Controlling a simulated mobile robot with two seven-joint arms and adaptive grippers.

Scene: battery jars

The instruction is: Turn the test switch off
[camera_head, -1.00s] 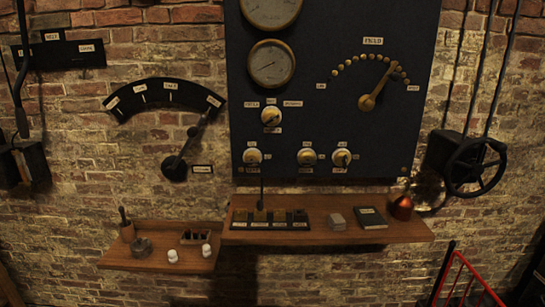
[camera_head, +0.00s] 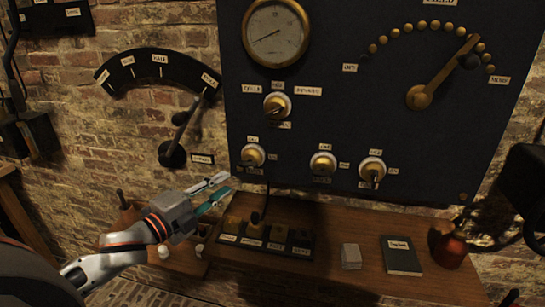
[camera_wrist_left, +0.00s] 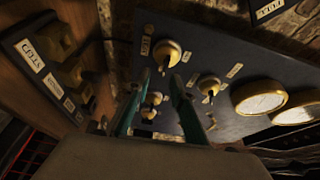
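Brass rotary switches sit on the dark panel. The lower row has a left switch (camera_head: 252,155), a middle switch (camera_head: 323,163) and a right switch (camera_head: 372,170); another switch (camera_head: 276,104) is higher up. Their small labels are too blurred to tell surely which is the test switch. My left gripper (camera_head: 222,186) is open and empty, just below and left of the lower left switch, apart from it. In the left wrist view its fingers (camera_wrist_left: 157,85) are spread, with a brass switch (camera_wrist_left: 167,53) just beyond the tips. My right gripper is not in view.
A large lever (camera_head: 428,78) and gauge (camera_head: 276,32) are above.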

